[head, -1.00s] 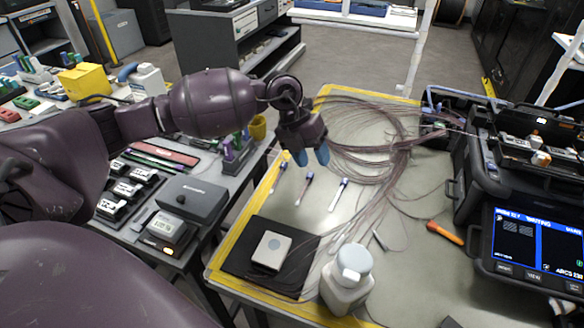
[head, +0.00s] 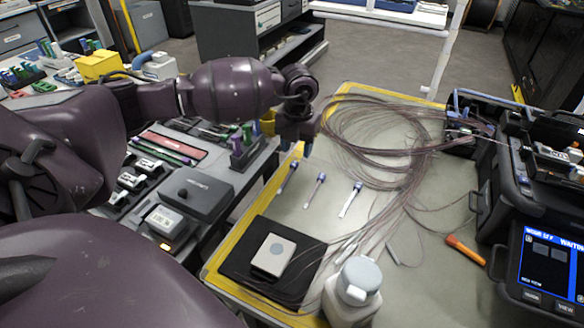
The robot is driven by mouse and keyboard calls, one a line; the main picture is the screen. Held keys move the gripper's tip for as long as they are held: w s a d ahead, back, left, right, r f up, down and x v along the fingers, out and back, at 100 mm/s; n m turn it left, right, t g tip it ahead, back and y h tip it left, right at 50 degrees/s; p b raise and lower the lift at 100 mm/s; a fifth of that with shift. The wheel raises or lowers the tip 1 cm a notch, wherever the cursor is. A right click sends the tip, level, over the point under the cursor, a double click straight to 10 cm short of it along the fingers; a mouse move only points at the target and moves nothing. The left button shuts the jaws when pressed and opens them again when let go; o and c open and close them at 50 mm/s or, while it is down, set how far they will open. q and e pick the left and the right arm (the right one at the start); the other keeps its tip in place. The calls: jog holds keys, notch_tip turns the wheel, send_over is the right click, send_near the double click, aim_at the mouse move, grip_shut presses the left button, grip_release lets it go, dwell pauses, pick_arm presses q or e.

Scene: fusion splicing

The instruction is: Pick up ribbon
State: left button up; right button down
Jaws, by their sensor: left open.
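Several thin ribbon fibres (head: 345,135) lie in a loose dark coil on the table, with strands trailing towards the front. Three short pieces with blue ends lie side by side on the table: a left one (head: 288,177), a middle one (head: 315,190) and a right one (head: 350,199). I cannot tell whether any of these is the ribbon. My right gripper is not in view.
A black pad with a grey device (head: 273,255) lies at the front left. A white bottle (head: 352,292) stands beside it. An orange-handled tool (head: 465,250) lies near the black splicer case (head: 515,190) at right. The table between is partly clear.

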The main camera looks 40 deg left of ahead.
aim_at(295, 161)
pick_arm(q)
jog(key=f, duration=0.3)
jog(key=f+b, duration=0.1)
jog(key=shift+a+f, duration=0.25)
jog(key=shift+a, duration=0.15)
jog(key=shift+f, duration=0.25)
jog(key=shift+r, duration=0.1)
jog(key=shift+c, duration=0.3)
jog(key=c, duration=0.8)
jog(key=shift+o, duration=0.2)
jog(key=shift+r, duration=0.1)
notch_tip(295, 161, up, 20)
jog(key=p, duration=0.3)
